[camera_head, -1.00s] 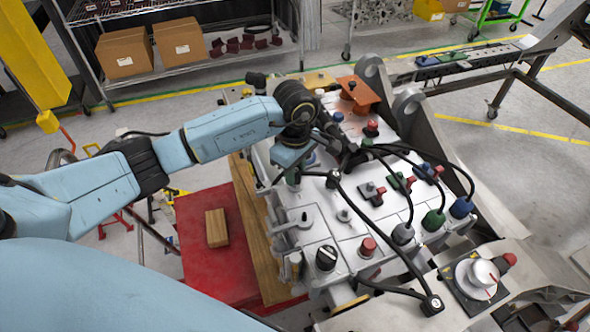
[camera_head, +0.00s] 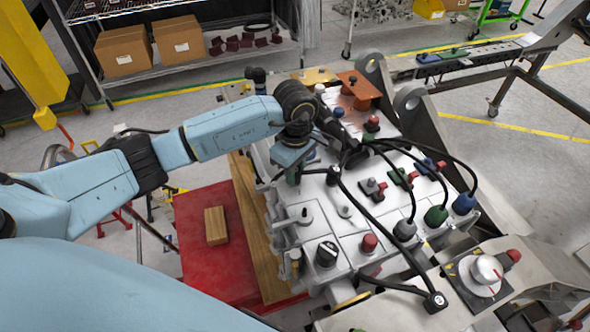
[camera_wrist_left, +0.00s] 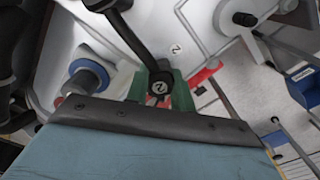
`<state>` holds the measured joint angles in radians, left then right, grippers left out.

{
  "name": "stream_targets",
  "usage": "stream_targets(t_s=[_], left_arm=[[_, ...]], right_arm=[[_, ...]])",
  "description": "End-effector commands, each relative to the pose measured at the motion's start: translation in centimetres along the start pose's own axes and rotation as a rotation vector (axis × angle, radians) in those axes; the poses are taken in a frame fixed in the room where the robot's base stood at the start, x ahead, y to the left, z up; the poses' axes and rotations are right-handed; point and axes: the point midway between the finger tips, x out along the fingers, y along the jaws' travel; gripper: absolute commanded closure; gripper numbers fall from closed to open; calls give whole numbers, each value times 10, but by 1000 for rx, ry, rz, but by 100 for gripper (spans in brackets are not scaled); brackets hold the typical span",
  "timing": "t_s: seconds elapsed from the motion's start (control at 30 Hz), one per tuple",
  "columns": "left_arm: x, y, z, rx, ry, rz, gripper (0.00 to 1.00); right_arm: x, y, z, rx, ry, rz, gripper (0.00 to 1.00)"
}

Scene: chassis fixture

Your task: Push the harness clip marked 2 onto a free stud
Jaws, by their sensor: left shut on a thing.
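The harness clip marked 2 (camera_wrist_left: 159,88) is a black round end with a white 2, on a thick black lead, seen in the left wrist view. A green part shows on both sides of it. In the head view a black lead end (camera_head: 334,175) shows beside the gripper. My right gripper is out of view.
Black cables arch over the fixture to grey (camera_head: 404,230), green (camera_head: 436,215) and blue (camera_head: 464,203) plugs on the right. A black knob (camera_head: 327,254) and red knob (camera_head: 369,242) stand up in front. A red table (camera_head: 205,265) with a wooden block (camera_head: 215,226) is at left.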

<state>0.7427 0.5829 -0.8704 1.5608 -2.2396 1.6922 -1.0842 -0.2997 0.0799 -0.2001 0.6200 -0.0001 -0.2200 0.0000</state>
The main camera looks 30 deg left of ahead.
Motion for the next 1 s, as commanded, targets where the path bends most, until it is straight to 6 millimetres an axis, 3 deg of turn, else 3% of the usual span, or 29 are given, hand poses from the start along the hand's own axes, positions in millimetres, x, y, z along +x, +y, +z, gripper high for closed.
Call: stream_targets(t_s=[0.23, 0.27, 0.43, 0.77, 1.0], left_arm=[[7, -1, 0, -1, 1, -3, 100], [7, -1, 0, -1, 1, -3, 72], [6, -1, 0, -1, 1, -3, 51], [3, 0, 0, 0, 1, -1, 51], [-19, 0, -1, 0, 1, 0, 51]], right_arm=[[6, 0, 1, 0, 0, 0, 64], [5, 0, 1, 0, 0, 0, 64], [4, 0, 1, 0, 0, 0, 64], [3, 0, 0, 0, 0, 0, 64], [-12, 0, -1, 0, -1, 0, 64]])
